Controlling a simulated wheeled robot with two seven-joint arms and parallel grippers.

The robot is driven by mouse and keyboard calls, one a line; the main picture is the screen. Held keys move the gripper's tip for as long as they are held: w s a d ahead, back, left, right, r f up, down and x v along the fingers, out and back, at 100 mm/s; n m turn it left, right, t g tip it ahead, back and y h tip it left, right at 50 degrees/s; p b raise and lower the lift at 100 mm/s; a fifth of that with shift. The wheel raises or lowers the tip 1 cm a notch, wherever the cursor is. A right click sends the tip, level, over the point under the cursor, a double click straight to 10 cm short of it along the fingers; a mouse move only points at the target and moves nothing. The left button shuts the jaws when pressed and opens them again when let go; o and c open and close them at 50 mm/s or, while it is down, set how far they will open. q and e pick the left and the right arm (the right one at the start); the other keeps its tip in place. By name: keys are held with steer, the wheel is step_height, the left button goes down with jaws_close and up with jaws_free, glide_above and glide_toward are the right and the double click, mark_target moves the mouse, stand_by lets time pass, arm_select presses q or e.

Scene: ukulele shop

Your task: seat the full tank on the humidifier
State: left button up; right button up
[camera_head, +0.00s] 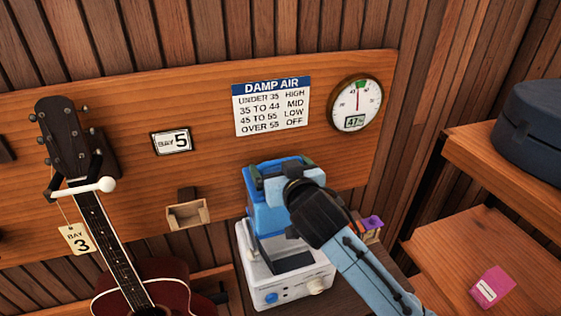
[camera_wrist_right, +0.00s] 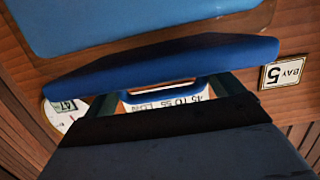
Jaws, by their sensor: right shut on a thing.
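The blue tank (camera_head: 262,212) is upright, with its top handle held in my right gripper (camera_head: 283,168). In the right wrist view the gripper's fingers (camera_wrist_right: 165,95) are at the blue handle (camera_wrist_right: 160,66), with the tank's blue body (camera_wrist_right: 140,22) beyond it. The white humidifier base (camera_head: 262,288) has a dark recess on top, a blue knob and a pale dial in front. The tank shows over the back left of the base; I cannot tell whether they touch. My wrist hides the tank's right side. My left gripper is out of view.
A small wooden holder (camera_head: 187,214) is on the wall left of the tank. A guitar (camera_head: 108,240) hangs further left. The gauge (camera_head: 356,103) reads 47 beside the damp-air chart (camera_head: 272,105). Wooden shelves at right hold a dark case (camera_head: 540,135) and a pink item (camera_head: 492,286).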

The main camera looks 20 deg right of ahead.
steer(key=shift+f+b, duration=1.6)
steer(key=shift+b, duration=0.35)
steer(key=shift+f+b, duration=0.35)
steer(key=shift+f, duration=0.35)
